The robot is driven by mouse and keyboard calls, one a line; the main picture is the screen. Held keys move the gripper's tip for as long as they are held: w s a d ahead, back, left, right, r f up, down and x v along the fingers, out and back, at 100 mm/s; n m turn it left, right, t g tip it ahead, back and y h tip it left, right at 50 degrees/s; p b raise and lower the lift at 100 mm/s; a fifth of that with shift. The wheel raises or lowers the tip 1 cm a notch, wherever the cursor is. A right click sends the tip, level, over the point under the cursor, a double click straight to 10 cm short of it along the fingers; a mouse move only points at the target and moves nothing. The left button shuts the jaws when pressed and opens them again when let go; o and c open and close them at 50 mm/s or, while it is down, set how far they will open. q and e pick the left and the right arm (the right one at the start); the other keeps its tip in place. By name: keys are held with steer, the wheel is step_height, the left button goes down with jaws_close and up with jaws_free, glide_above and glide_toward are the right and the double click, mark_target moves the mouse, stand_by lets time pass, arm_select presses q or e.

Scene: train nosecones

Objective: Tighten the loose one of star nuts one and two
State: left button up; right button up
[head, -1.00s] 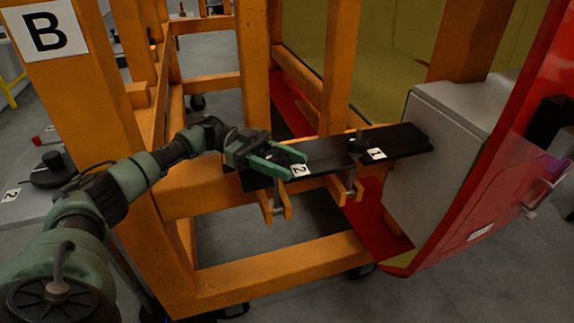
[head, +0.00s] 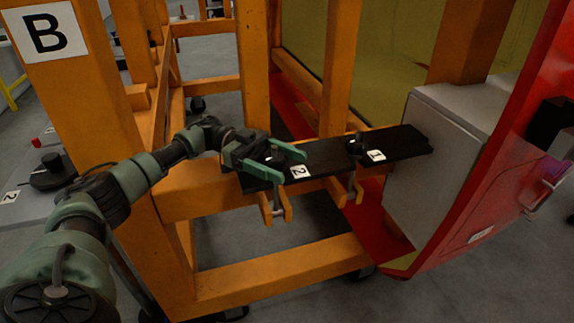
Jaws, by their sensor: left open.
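Two dark star nuts sit on a black bar on the orange frame. Star nut one (head: 355,147) is beside the white label 1 (head: 376,155) and stands free of any gripper. Star nut two (head: 275,158) is left of the white label 2 (head: 301,171). My left gripper (head: 293,165) is open at star nut two, with its green fingers on the far and near sides of it. I cannot tell whether the fingers touch it. Which nut is loose does not show. My right gripper is not in view.
The black bar (head: 405,141) runs right to a grey box (head: 442,140) beside a red shell (head: 490,205). Orange posts (head: 340,65) rise behind the bar. Orange brackets (head: 274,208) hang below it. A grey table with a dark knob (head: 53,171) is at the left.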

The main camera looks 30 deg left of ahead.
arm_select(q)
steer(key=a+b, duration=0.1)
steer(key=a, duration=0.4)
steer(key=shift+w+a+f+b, duration=0.1)
steer(key=shift+w+a+b, duration=0.05)
steer(key=shift+a+b, duration=0.15)
steer(key=shift+a, duration=0.6)
